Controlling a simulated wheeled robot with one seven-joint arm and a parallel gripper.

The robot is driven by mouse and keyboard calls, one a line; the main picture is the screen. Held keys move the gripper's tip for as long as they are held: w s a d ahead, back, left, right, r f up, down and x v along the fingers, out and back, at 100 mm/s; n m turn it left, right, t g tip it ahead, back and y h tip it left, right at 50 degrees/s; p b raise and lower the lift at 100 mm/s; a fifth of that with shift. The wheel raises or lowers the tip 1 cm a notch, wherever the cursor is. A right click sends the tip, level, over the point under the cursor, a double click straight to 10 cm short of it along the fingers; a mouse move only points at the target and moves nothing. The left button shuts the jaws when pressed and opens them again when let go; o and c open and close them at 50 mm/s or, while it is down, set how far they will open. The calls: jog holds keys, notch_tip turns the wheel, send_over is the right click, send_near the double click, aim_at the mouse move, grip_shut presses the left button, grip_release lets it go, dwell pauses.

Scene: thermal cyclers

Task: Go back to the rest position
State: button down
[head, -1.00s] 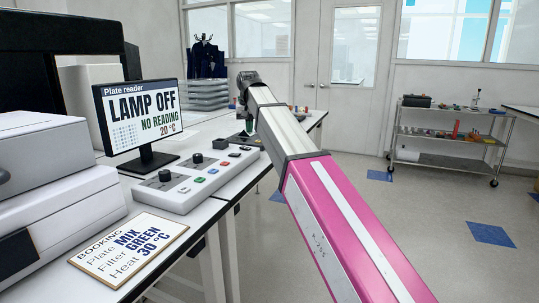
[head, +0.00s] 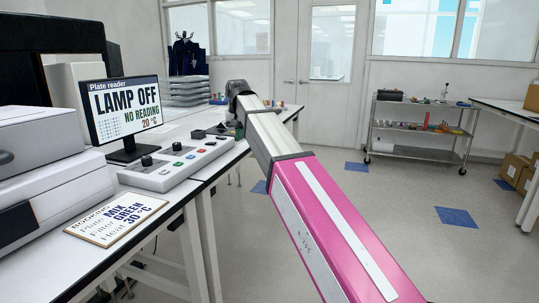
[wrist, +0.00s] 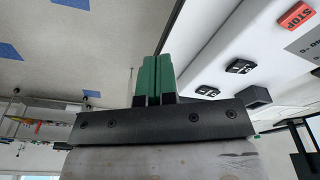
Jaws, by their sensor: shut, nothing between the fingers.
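My gripper shows in the wrist view with its two green fingers (wrist: 157,78) together and nothing between them. In the head view my pink and grey arm reaches up and forward from the lower right, and its far end is beside the bench; the fingers are hidden there. The white control panel (head: 150,181) with knobs and buttons lies on the bench left of the arm. In the wrist view the panel (wrist: 218,50) is to the right of the fingers, with its red STOP button (wrist: 296,17) and dark buttons apart from them.
The plate reader monitor (head: 122,108) reads LAMP OFF, NO READING, 20 °C. A booking card (head: 116,217) on the bench reads Mix, Green, 30 °C. A metal cart (head: 419,151) stands at the back right, with cardboard boxes (head: 513,168) further right. The floor (head: 400,225) between is clear.

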jog(key=s+d+f, duration=0.2)
jog(key=d+f, duration=0.4)
jog(key=f, duration=0.3)
jog(key=s+d+f+m, duration=0.1)
jog(key=d+f, duration=0.4)
jog(key=f, duration=0.4)
jog(key=s+d+f, duration=0.2)
jog(key=d+f, duration=0.4)
jog(key=f, duration=0.3)
jog(key=s+d+f, duration=0.7)
jog(key=s+f, duration=0.1)
jog(key=f, duration=0.1)
jog(key=s+d+f+m+g, duration=0.1)
jog(key=s+d+f, duration=0.6)
jog(key=s+f, duration=0.1)
jog(key=shift+f+g, duration=0.3)
jog(key=shift+f, duration=0.5)
jog(key=shift+a, duration=0.15)
